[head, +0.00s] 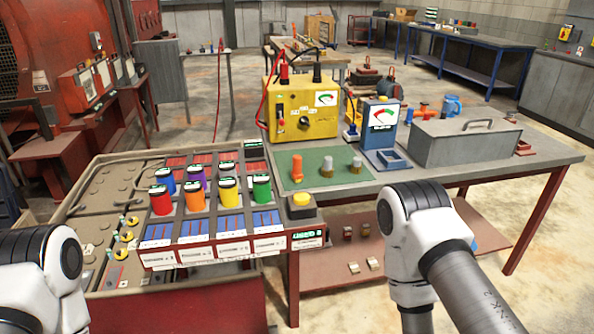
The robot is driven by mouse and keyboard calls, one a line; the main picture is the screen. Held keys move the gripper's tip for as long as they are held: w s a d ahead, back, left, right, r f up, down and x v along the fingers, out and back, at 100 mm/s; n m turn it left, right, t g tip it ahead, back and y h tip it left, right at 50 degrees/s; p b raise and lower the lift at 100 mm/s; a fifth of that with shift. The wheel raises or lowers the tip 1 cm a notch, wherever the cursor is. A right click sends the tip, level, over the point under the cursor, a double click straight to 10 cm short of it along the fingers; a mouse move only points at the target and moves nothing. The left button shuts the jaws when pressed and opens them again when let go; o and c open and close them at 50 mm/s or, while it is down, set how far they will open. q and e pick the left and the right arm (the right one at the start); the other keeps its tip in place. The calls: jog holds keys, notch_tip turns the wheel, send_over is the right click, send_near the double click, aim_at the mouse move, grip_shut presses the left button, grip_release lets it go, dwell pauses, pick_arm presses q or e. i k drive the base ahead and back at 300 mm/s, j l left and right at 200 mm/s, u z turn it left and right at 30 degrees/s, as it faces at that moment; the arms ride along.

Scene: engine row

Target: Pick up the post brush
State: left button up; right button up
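Three small upright items stand on a green mat (318,183) on the grey workbench. One is an orange piece (297,168) with a wider base. Beside it are two short cylinders, a brownish one with a grey top (327,167) and a grey one with a tan top (356,165). I cannot tell for sure which of these is the post brush; they are too small to show bristles. Parts of my two arms show at the lower left and lower right, in front of the bench. Neither gripper shows.
A yellow tester (300,112) with cables stands behind the mat, and a blue meter (381,125) to its right. A grey toolbox (460,143) fills the bench's right.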

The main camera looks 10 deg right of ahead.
aim_at(297, 176)
jog(key=u, duration=1.1)
jog(key=z, duration=1.5)
jog(key=i+j, duration=0.15)
jog(key=j, duration=0.2)
jog(key=i+j, duration=0.2)
jog(key=j, duration=0.15)
jog(key=i+j, duration=0.15)
jog(key=j, duration=0.25)
jog(key=i+j, duration=0.2)
jog(key=j, duration=0.15)
